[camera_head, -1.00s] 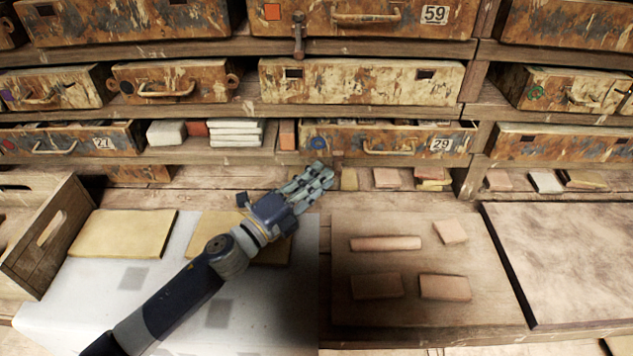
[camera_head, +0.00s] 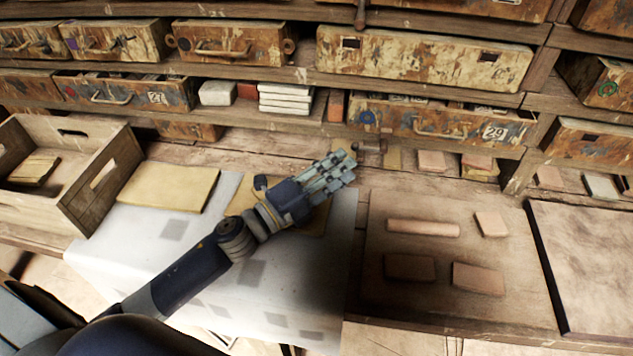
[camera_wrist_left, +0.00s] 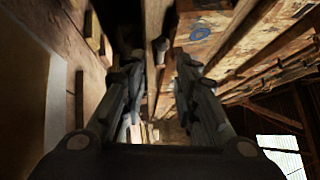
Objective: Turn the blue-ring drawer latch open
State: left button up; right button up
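The blue-ring drawer (camera_head: 437,122), numbered 29, is in the lower shelf row, with its blue ring (camera_head: 367,117) at its left end. The ring also shows in the left wrist view (camera_wrist_left: 200,33). A dark latch (camera_head: 370,147) lies at the shelf edge just below the ring; in the left wrist view the latch (camera_wrist_left: 161,46) shows ahead, between the fingertip directions. My left gripper (camera_head: 342,166) is just left of and below the latch. Its fingers are apart with nothing between them; contact with the latch cannot be told. My right gripper is not in view.
A wooden crate (camera_head: 107,183) stands at the left. A yellow slab (camera_head: 168,187) lies on the pale sheet. A board (camera_head: 381,220) with clay pieces lies right of my arm. Small tiles (camera_head: 432,160) lie below the drawer. Another latch (camera_head: 360,14) hangs higher up.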

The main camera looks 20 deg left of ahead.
pick_arm(q)
jog(key=v, duration=0.6)
dwell(0.4)
